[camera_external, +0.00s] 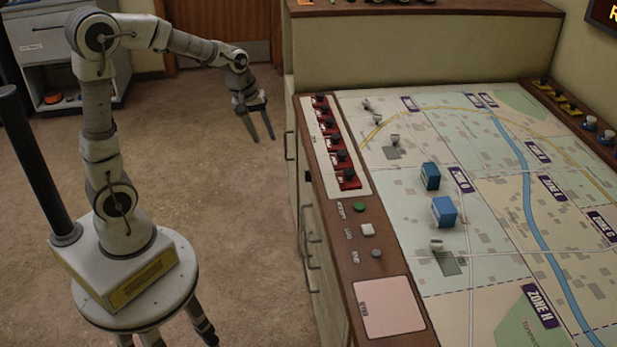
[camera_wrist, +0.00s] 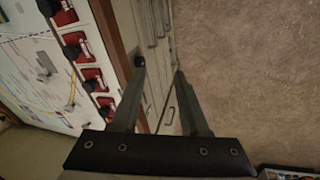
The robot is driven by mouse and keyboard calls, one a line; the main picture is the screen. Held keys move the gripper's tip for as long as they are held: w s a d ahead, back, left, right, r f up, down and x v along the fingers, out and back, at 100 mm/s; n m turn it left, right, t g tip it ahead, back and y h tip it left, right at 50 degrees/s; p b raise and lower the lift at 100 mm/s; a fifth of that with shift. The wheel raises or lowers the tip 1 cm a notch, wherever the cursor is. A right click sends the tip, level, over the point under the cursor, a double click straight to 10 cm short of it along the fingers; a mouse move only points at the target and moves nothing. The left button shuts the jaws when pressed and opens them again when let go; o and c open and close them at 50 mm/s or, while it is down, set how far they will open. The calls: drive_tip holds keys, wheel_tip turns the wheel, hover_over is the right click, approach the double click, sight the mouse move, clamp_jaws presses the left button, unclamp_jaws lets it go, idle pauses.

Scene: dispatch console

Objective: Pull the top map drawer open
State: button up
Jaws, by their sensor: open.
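The console cabinet's front (camera_external: 313,230) faces left toward me, with several drawer or door fronts and bar handles (camera_external: 302,222). The fronts look flush and shut. I cannot tell for sure which one is the top map drawer. My gripper (camera_external: 261,139) is open and empty, pointing down, left of the cabinet front near its far end and apart from it. In the wrist view my gripper (camera_wrist: 159,69) has its two fingers spread, with the cabinet front and handles (camera_wrist: 150,38) behind and between them. Nothing is between the fingertips.
The console top carries a map (camera_external: 460,200) with blue blocks (camera_external: 443,211) and red switches (camera_external: 335,143) along its left edge. A raised back cabinet (camera_external: 420,45) stands beyond. The brown floor (camera_external: 215,190) between my base and the console is clear. A white cabinet (camera_external: 60,50) stands far left.

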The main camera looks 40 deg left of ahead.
sight(305, 218)
drive_tip(key=w+d+f+n+b, duration=0.1)
drive_tip(key=w+d+f+b, duration=0.1)
drive_tip(key=f, duration=0.8)
drive_tip(key=w+d+f+n+b, duration=0.1)
drive_tip(key=w+d+f+b, duration=0.2)
drive_tip(key=f, duration=0.7)
drive_tip(key=w+d+f+g+b, duration=0.1)
drive_tip(key=f+b, duration=0.3)
drive_tip(key=f, duration=0.6)
drive_tip(key=shift+w+d+f+n, duration=0.2)
drive_tip(key=shift+w+d, duration=0.15)
drive_tip(key=shift+d, duration=0.1)
drive_tip(key=shift+w+d+f+n, duration=0.15)
drive_tip(key=shift+w+d+n, duration=0.05)
drive_tip(key=shift+w+d, duration=0.2)
clamp_jaws()
